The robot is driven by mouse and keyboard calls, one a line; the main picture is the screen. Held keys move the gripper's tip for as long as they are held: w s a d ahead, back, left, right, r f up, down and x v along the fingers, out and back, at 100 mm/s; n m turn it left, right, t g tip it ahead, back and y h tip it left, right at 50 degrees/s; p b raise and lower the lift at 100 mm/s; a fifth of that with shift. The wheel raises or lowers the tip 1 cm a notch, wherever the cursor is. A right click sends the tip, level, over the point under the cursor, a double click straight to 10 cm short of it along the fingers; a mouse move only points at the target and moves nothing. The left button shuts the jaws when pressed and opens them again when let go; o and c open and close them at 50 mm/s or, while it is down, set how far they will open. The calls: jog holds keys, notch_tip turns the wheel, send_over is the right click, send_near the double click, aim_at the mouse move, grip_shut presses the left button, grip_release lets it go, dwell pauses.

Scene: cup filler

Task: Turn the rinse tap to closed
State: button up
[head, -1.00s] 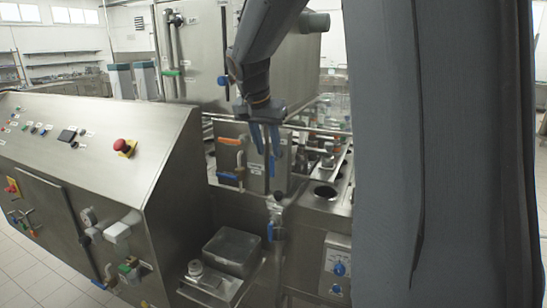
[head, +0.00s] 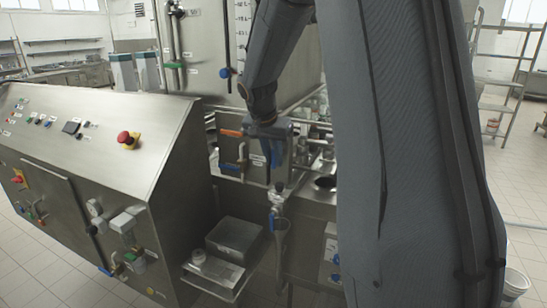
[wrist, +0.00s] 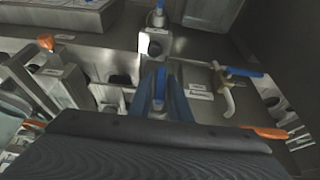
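Several taps are in view, and I cannot read which label is the rinse tap's.
An orange lever (head: 231,133) sits above the panel's blue lever. A slanted control cabinet (head: 110,165) with a red button (head: 128,140) stands at left. A grey box (head: 236,236) sits on a low shelf. Blue knobs are partly hidden behind my arm.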

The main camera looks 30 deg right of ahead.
grip_shut()
jog(key=shift+f+n+g+h+b, duration=0.1)
jog(key=shift+n+g+h+b, duration=0.2)
jog(key=shift+g+h+b, duration=0.8)
jog(key=g+h, duration=0.1)
jog(key=g+h+b, duration=0.1)
jog(key=n+g+h, duration=0.1)
jog(key=g, duration=0.1)
jog(key=shift+s+d+r, duration=0.25)
jog(key=shift+s+d, duration=0.1)
jog(key=shift+s, duration=0.05)
jog(key=shift+s+d+r+n+g+h+b, duration=0.1)
jog(key=shift+r+n+g+h+b, duration=0.3)
jog(key=shift+g+h, duration=0.6)
jog(key=shift+s+d+r+n+g+h+b, duration=0.1)
jog(key=shift+n+g+h+b, duration=0.55)
jog(key=shift+h, duration=0.6)
jog(key=shift+s+r+n+g+h+b, duration=0.1)
jog(key=shift+r+n+g+h+b, duration=0.25)
jog(key=shift+g+h, duration=0.7)
jog(key=shift+o, duration=2)
grip_release()
